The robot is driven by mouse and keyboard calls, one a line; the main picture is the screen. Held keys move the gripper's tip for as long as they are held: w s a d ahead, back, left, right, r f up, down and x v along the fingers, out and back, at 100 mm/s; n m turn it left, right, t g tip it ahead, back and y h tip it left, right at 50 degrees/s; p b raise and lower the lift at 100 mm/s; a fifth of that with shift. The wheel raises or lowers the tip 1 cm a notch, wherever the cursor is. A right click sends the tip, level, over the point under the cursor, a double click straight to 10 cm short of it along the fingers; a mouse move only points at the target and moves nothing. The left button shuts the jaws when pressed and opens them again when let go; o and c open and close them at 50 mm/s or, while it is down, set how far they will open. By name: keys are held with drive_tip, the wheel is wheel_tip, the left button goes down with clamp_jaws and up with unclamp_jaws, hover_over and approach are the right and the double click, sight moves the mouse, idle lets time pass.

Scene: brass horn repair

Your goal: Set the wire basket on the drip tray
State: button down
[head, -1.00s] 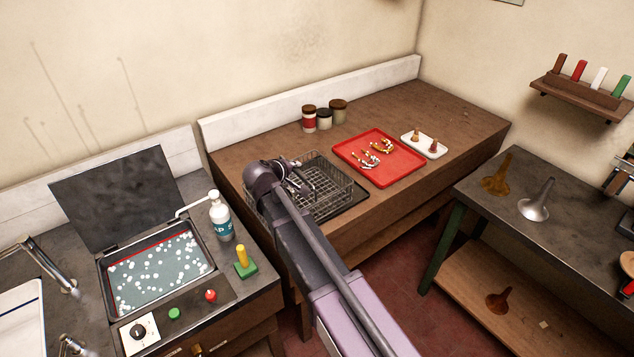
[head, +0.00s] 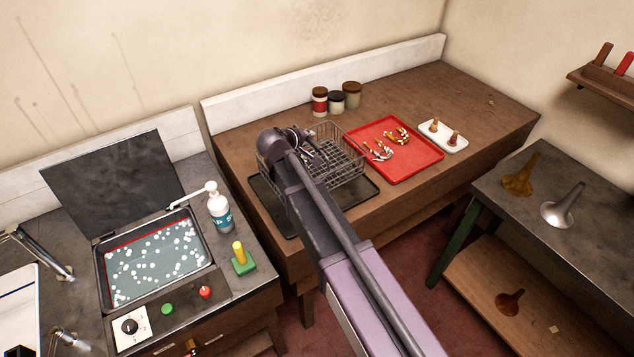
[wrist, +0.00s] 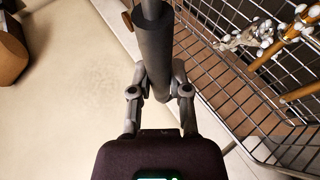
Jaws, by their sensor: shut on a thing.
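The wire basket (head: 346,172) is a grey mesh basket at the near side of the brown bench, seen behind my arm in the head view. It also shows on the right of the wrist view (wrist: 215,88). My gripper (wrist: 158,88) is shut on the basket's dark round handle (wrist: 155,55). The black drip tray (head: 272,208) lies flat on the bench, with its left and front parts bare. The basket overlaps its back part in the picture; I cannot tell whether they touch. My arm hides part of both.
A red tray (head: 412,172) with small metal parts lies right of the basket. Several jars (head: 336,100) stand behind, near the white backboard. A white dish (head: 457,148) lies farther right. A sink-like bath (head: 150,262) and bottle (head: 219,212) are on the left counter.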

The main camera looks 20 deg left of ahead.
drive_tip(key=shift+w+d, duration=0.1)
drive_tip(key=shift+d, duration=0.1)
drive_tip(key=s+d, duration=0.1)
drive_tip(key=s, duration=1.5)
drive_tip(key=shift+s+f, duration=0.15)
drive_tip(key=shift+s, duration=0.2)
drive_tip(key=shift+w, duration=0.15)
drive_tip(key=w+f+b, duration=0.1)
drive_tip(key=w, duration=1.3)
drive_tip(key=shift+w+a+f+b, duration=0.2)
drive_tip(key=shift+a+b, duration=0.05)
drive_tip(key=shift+b, duration=0.1)
